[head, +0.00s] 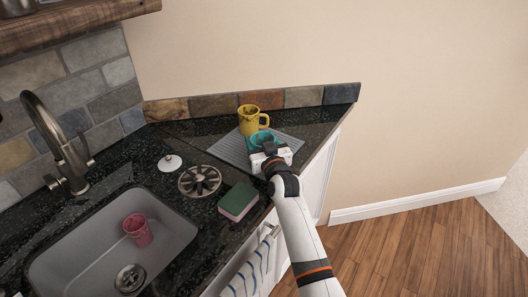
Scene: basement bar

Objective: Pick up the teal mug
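The teal mug (263,138) stands on a grey ribbed mat (231,151) on the dark counter, just in front of a yellow mug. My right gripper (267,150) is right at the near side of the teal mug, reaching in from the lower right. The gripper's body covers the lower part of the mug. Its fingers are too small and hidden to tell whether they are open or closed on the mug. My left gripper is out of view.
The yellow mug (248,122) is close behind the teal mug. A green-and-pink sponge (238,201), a black round rack (199,181) and a white lid-like object (170,163) lie on the counter. A pink cup (138,229) is in the sink (75,262). A wall stands behind.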

